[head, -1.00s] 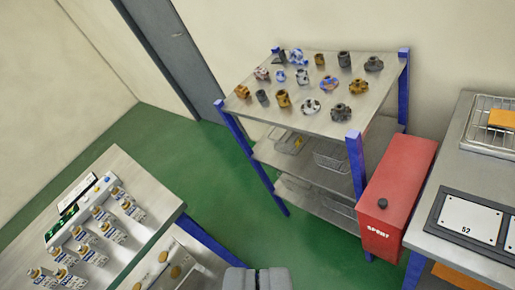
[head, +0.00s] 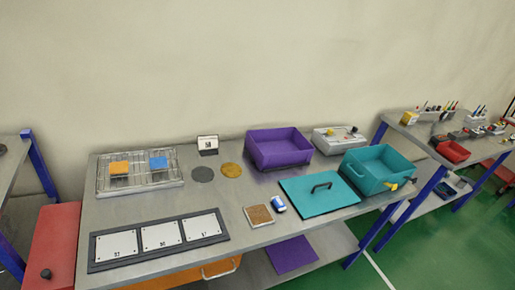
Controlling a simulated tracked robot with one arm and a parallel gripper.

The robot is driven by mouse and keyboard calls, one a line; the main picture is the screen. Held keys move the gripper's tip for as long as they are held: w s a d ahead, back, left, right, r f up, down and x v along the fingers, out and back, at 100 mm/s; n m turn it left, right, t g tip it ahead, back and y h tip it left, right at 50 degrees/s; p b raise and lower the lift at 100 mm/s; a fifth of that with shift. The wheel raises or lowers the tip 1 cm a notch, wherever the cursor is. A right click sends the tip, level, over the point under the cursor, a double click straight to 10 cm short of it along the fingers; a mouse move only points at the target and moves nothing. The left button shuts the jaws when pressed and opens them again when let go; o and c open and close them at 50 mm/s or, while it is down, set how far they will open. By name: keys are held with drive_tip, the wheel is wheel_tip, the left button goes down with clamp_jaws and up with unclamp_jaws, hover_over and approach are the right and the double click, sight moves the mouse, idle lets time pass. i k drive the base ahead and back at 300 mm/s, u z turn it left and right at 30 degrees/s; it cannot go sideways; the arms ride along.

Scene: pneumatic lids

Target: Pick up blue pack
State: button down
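Grey panel (head: 160,239) with numbered white plates lies along the front. Purple bin (head: 279,148), teal lid (head: 319,191) and teal bin (head: 378,170) stand to the right. Bare steel (head: 215,196) shows mid-bench.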

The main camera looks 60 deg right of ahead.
sight(278, 202)
drive_tip(key=z, duration=1.15)
drive_tip(key=k, duration=1.3)
drive_tip(key=z, duration=0.25)
drive_tip(key=i, duration=1)
drive_tip(key=z, duration=0.1)
